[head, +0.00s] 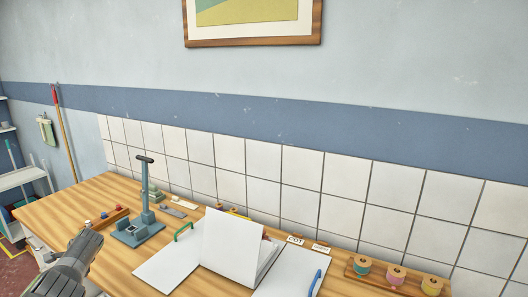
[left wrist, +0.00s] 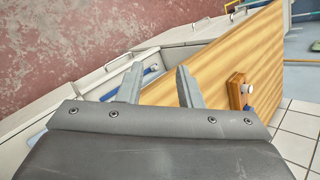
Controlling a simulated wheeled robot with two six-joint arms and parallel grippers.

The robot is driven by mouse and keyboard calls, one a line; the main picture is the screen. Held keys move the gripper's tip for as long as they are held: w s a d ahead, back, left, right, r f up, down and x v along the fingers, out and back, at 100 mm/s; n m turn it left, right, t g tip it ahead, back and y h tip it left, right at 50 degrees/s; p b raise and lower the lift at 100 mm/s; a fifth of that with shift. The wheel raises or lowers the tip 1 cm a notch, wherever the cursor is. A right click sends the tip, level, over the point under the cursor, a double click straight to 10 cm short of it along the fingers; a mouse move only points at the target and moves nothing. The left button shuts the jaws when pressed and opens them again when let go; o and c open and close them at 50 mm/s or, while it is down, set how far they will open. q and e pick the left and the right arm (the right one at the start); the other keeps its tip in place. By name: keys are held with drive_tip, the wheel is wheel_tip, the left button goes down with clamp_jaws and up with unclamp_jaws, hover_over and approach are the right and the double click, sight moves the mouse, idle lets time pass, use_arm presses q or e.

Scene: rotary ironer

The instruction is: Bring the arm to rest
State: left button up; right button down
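My left gripper (left wrist: 158,82) shows in the left wrist view with its two grey fingers apart and nothing between them. In the head view my left arm (head: 72,268) comes in at the lower left, over the front left part of the wooden table (head: 55,207); its fingertips are hard to make out there. The tabletop also shows tilted in the left wrist view (left wrist: 210,75), beyond the fingers. My right gripper is in neither view.
A blue-grey upright press (head: 146,205) stands on the table near my left arm. A white box with a raised lid (head: 232,240) lies in the middle. A spool rack (head: 385,282) is at right. Low white cabinet fronts (left wrist: 60,130) lie beside the tabletop in the wrist view.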

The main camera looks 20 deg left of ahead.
use_arm(q)
drive_tip(key=s+a+f+n+t+y, duration=0.1)
drive_tip(key=s+f, duration=0.3)
drive_tip(key=s, duration=0.5)
drive_tip(key=s+a+f+n+t, duration=0.15)
drive_tip(key=s+f, duration=0.25)
drive_tip(key=s, duration=0.6)
drive_tip(key=s+a+f+t+y, duration=0.15)
drive_tip(key=s+f, duration=0.25)
drive_tip(key=s, duration=0.5)
drive_tip(key=s+d+f+n+g+h, duration=0.1)
drive_tip(key=s+d+f+h, duration=0.2)
drive_tip(key=d+f, duration=1)
drive_tip(key=s+d+f+n+h, duration=0.1)
drive_tip(key=s+d+f+h, duration=0.2)
drive_tip(key=d+f, duration=0.9)
drive_tip(key=d+f+n+h, duration=0.15)
drive_tip(key=d+f, duration=0.25)
drive_tip(key=d, duration=1.3)
drive_tip(key=d+f+h, duration=0.3)
drive_tip(key=d, duration=1.4)
wheel_tip(320, 180, down, 7)
drive_tip(key=a+b, duration=0.2)
drive_tip(key=b, duration=0.5)
drive_tip(key=shift+g+y, duration=0.3)
drive_tip(key=shift+w+d, duration=0.1)
